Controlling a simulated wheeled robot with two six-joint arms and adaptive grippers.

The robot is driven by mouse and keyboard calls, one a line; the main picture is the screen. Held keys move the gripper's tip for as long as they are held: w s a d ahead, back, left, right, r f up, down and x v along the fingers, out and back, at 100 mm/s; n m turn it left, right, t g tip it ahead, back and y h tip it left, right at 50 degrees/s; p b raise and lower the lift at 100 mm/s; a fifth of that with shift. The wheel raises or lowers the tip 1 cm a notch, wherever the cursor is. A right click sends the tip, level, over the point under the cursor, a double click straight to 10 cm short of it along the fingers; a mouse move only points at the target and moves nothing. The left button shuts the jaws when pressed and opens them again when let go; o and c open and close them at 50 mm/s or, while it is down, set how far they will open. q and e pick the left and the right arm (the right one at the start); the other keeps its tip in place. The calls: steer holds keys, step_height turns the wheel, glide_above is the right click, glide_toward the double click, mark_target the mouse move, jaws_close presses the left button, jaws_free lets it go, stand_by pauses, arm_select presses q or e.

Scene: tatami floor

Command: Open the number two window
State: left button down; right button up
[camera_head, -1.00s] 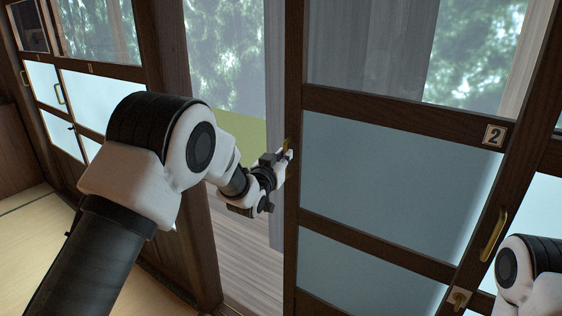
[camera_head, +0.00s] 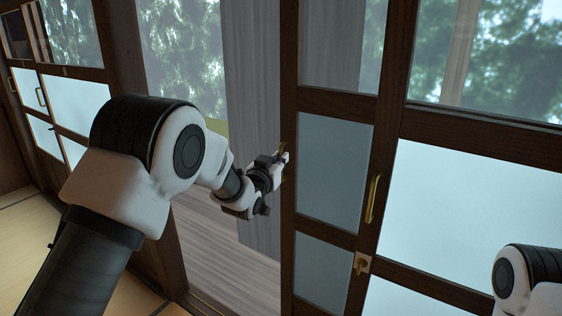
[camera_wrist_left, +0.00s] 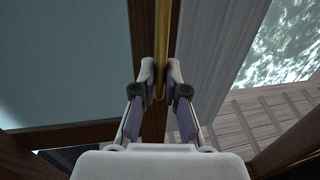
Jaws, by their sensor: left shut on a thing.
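The sliding window panel (camera_head: 330,165) has dark wood framing, clear glass above and frosted panes below. Its number sign is not visible now; the panel's right part is hidden behind the neighbouring panel (camera_head: 470,200). My left gripper (camera_head: 284,158) is at the panel's left stile, shut on a brass handle (camera_head: 283,146). In the left wrist view, the fingertips of my left gripper (camera_wrist_left: 160,80) close around the vertical brass handle (camera_wrist_left: 172,20). A wide opening lies left of the panel. My right gripper is out of view.
The neighbouring panel has its own brass handle (camera_head: 373,200) and a brass latch (camera_head: 362,263). A dark wood post (camera_head: 140,130) stands left of the opening. Grey wooden boards (camera_head: 210,240) lie beyond it. Tatami floor (camera_head: 30,240) is at lower left.

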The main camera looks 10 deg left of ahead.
arm_select(q)
steer(key=c, duration=1.5)
jaws_free()
steer(key=s+a, duration=0.2)
steer(key=s, duration=1)
